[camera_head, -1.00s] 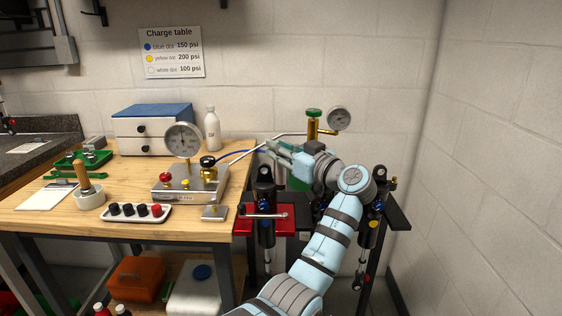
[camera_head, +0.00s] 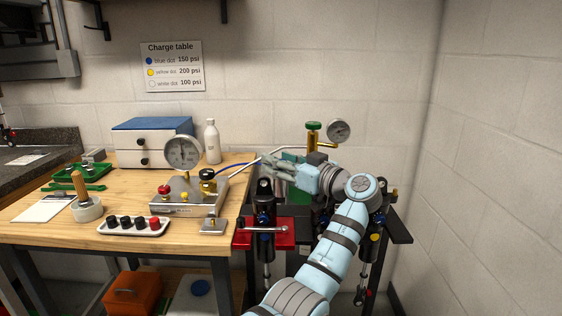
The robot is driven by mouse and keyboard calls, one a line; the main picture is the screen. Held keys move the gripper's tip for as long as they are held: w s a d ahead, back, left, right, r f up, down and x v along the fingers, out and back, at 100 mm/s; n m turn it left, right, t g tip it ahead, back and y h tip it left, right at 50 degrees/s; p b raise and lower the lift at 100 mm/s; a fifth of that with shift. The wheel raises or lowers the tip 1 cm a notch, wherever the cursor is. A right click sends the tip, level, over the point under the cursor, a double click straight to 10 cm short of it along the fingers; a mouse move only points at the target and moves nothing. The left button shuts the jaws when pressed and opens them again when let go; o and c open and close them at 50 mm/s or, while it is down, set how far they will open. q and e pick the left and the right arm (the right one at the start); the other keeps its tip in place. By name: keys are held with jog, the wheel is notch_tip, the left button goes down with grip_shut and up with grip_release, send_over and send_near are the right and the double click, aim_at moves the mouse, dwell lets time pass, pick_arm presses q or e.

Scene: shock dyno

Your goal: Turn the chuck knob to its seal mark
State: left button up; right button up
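My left gripper (camera_head: 272,172) is above the shock absorber (camera_head: 264,215) that stands upright in the red vise (camera_head: 285,232). Its fingers point left, toward the blue hose (camera_head: 235,165). The finger gap is too small and blurred to tell whether it is open or shut, and I see nothing clearly held. No chuck knob with a seal mark can be made out; the fingers cover the area around the hose end. A black knob (camera_head: 207,174) sits on a brass valve on the steel gauge block (camera_head: 180,205), left of the gripper. My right gripper is not in view.
A gas bottle's brass valve with a green knob (camera_head: 313,126) and gauge (camera_head: 338,131) stands behind my arm. A second shock with a yellow dot (camera_head: 375,238) stands to the right. The wooden bench (camera_head: 120,240) holds a tray of caps (camera_head: 133,226) and a white bottle (camera_head: 212,142).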

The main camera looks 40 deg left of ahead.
pick_arm(q)
jog(key=shift+d, duration=0.1)
jog(key=s+d, duration=0.1)
jog(key=d, duration=1)
jog(key=shift+s+d, duration=0.3)
jog(key=shift+d, duration=0.1)
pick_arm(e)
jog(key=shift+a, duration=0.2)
